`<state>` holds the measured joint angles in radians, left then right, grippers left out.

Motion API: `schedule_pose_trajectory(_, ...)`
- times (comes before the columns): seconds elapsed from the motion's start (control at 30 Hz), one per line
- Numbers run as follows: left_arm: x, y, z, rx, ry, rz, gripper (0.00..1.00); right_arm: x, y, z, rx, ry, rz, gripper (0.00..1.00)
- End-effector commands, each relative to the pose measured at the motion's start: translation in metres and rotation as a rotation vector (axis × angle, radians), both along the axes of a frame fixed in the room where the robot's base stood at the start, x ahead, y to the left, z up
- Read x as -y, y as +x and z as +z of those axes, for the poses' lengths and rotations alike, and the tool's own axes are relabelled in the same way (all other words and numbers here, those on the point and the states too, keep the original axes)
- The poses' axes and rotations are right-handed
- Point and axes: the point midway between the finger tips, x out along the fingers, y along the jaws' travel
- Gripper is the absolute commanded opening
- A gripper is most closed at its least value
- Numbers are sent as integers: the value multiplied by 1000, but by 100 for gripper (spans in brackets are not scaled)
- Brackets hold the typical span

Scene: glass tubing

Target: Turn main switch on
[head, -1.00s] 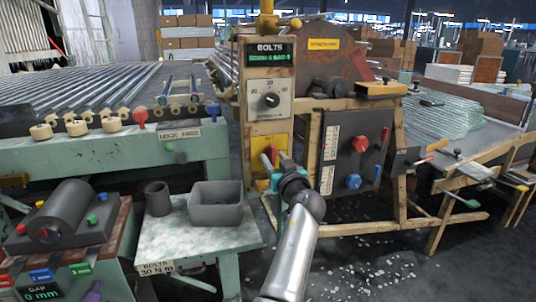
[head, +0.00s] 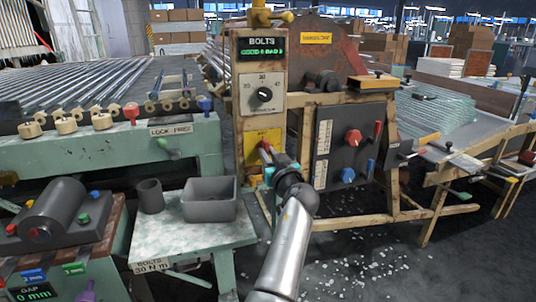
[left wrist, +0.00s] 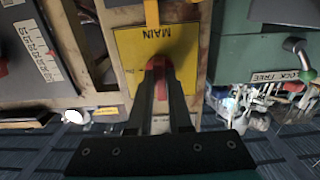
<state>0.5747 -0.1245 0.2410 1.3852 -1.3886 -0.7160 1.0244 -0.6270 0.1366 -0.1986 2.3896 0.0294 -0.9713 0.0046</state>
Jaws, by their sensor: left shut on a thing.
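The main switch is a red handle (left wrist: 158,66) on a yellow plate marked MAIN (left wrist: 130,55), which appears upside down in the left wrist view. In the head view the yellow plate (head: 252,140) is low on the tan post, and the red handle (head: 264,146) shows just beyond my fingers. My left gripper (left wrist: 160,84) is shut on the red handle, with a dark finger on each side. In the head view my left gripper (head: 269,161) reaches the plate from below. My fingers hide part of the handle. My right gripper is not in view.
To the right, a dark panel (head: 338,150) carries red and blue knobs. A grey bin (head: 209,200) stands on the small table at left. Glass shards litter the floor.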

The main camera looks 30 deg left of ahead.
Motion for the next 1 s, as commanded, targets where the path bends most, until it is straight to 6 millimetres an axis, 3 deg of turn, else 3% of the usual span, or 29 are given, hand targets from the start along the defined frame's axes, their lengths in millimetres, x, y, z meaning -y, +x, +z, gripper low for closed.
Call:
schedule_pose_trajectory(0.5,-1,0,1,-44,39,1,0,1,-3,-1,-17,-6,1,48)
schedule_pose_trajectory(1.0,-1,0,2,-352,303,0,0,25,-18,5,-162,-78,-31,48)
